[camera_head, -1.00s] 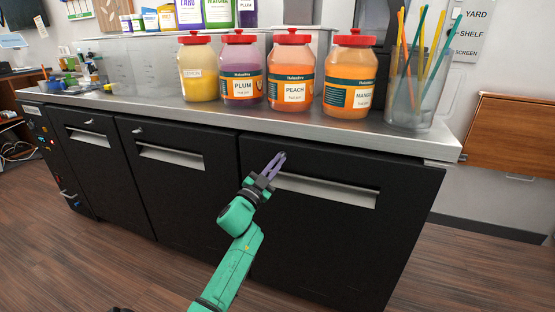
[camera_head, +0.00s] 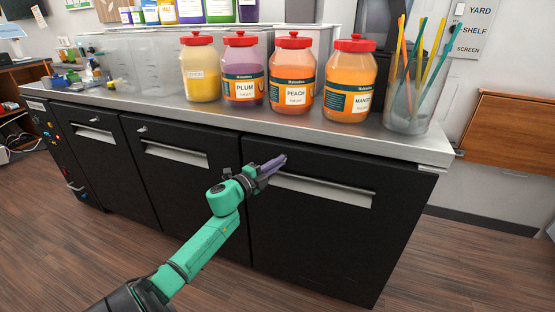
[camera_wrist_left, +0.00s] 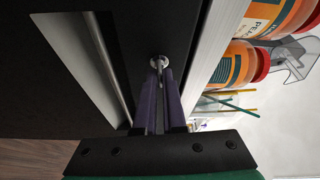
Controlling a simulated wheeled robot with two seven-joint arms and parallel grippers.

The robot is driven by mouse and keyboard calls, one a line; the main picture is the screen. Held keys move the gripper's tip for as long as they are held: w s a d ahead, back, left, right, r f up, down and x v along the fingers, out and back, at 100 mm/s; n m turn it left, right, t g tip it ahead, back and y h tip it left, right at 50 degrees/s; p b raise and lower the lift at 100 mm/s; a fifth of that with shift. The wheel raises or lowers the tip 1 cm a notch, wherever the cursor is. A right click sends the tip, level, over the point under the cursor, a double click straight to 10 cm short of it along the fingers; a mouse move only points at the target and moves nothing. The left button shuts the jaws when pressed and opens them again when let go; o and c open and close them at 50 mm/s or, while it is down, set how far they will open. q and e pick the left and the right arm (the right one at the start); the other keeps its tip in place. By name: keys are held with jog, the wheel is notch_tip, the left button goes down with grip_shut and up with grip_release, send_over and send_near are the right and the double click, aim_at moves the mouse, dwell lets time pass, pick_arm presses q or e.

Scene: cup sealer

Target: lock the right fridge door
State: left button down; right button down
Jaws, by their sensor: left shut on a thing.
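The right fridge door (camera_head: 310,235) is black with a long silver recessed handle (camera_head: 320,188), and it looks shut under the counter. My left gripper (camera_head: 283,159) reaches its purple fingers to the upper left part of this door, just above the handle's left end. In the left wrist view a small silver key in the lock (camera_wrist_left: 158,62) shows between the fingertips (camera_wrist_left: 161,78). The left gripper is shut on this key. In the head view the fingers hide the key and lock. My right gripper is not in view.
The other fridge doors to the left have small silver keys (camera_head: 142,128) above their handles. Jars (camera_head: 294,78) and a clear cup of coloured straws (camera_head: 408,105) stand on the steel counter (camera_head: 300,125) above. The wooden floor (camera_head: 450,265) in front is clear.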

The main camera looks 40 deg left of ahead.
pick_arm(q)
jog(key=shift+r+m+g+p, duration=0.1)
jog(key=shift+m+g+p, duration=0.25)
jog(key=shift+m, duration=0.35)
jog(key=c, duration=1)
grip_release()
jog(key=s, duration=1.4)
jog(key=shift+s+a+p, duration=0.3)
jog(key=shift+a, duration=0.15)
